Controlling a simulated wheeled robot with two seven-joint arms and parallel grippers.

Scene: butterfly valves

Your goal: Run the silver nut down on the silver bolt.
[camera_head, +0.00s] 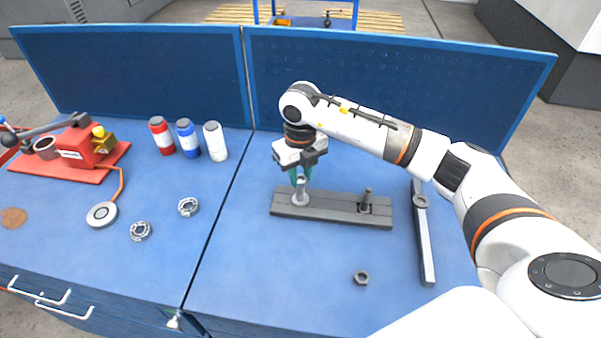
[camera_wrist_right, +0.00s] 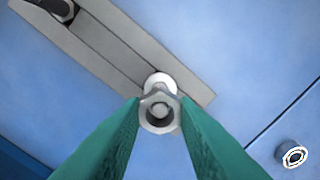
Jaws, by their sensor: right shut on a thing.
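The silver bolt (camera_head: 300,196) stands upright at the left end of a grey slotted bar (camera_head: 335,212) on the blue bench. In the right wrist view, the silver nut (camera_wrist_right: 160,110) sits around the bolt's tip, with the bolt end showing in its hole. My right gripper (camera_head: 300,178) points down over the bolt, its green fingers shut on the nut from both sides. How far down the thread the nut sits cannot be told. My left gripper is not in view.
A dark bolt (camera_head: 366,202) stands at the bar's right end. A loose dark nut (camera_head: 361,278) lies in front. A long metal bar (camera_head: 423,240) lies at right. Bottles (camera_head: 188,138), a red machine (camera_head: 85,148) and metal rings (camera_head: 140,231) are at left. A blue panel (camera_head: 390,80) closes the back.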

